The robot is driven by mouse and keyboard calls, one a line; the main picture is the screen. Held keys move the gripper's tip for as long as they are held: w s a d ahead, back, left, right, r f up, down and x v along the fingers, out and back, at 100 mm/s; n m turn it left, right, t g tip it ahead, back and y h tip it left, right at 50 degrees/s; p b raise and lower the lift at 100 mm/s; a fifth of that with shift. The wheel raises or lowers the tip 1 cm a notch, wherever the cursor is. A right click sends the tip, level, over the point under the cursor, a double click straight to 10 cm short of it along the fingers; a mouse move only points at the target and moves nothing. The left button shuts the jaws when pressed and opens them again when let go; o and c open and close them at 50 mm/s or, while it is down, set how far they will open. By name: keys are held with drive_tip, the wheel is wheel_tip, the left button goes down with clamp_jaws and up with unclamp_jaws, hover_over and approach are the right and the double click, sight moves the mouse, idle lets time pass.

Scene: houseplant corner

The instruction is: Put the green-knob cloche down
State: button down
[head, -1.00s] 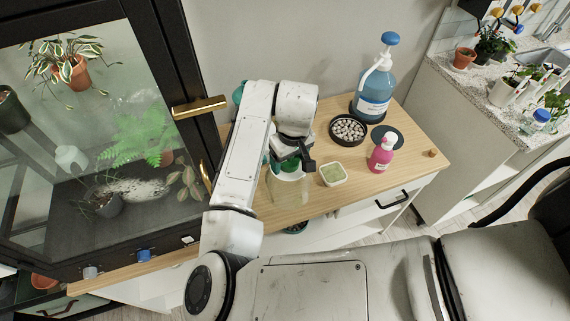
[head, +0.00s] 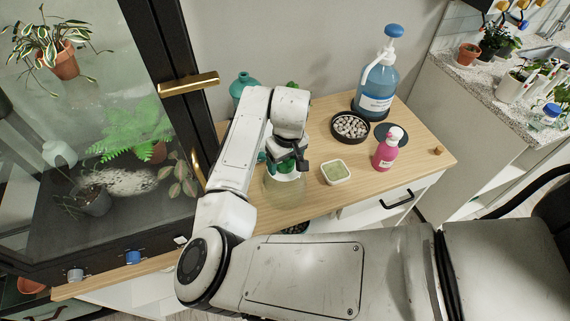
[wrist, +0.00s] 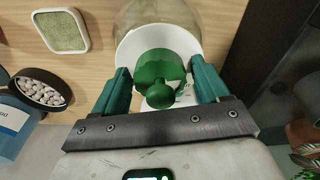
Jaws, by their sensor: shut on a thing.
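The cloche (head: 283,188) is a clear glass dome, with a green knob (wrist: 158,72) on top. It is at the wooden tabletop, left of the small square dish. My gripper (head: 285,161) is above it, its teal fingers on either side of the knob and shut on it. The wrist view shows my gripper (wrist: 162,80) with the knob between its fingers and a white round area under the knob. The cloche looks upright. I cannot tell whether its rim touches the tabletop, since the arm and glass blur that edge.
A teal bottle (head: 243,84) is behind my arm. A glass plant cabinet (head: 150,75) rises at left. Tabletop (head: 418,152) is bare at right.

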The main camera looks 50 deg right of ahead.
idle(0.3)
unclamp_jaws()
wheel_tip(320, 180, up, 12)
drive_tip(key=s+p, duration=0.1)
drive_tip(key=p, duration=0.5)
drive_tip(key=s+d+r+t+h, duration=0.1)
drive_tip(key=s+d+r+h, duration=0.1)
drive_tip(key=d, duration=0.2)
drive_tip(key=s+d+r+h, duration=0.2)
drive_tip(key=d+h, duration=0.1)
drive_tip(key=d, duration=0.2)
drive_tip(key=s+a+f+n+y, duration=0.2)
drive_tip(key=s+a+f, duration=0.5)
drive_tip(key=a, duration=0.4)
drive_tip(key=s+a+f+n+g+y, duration=0.1)
drive_tip(key=s+a+f+y, duration=0.2)
drive_tip(key=s+a+f, duration=0.5)
drive_tip(key=a, duration=0.3)
drive_tip(key=shift+s+n, duration=0.2)
drive_tip(key=shift+n, duration=0.2)
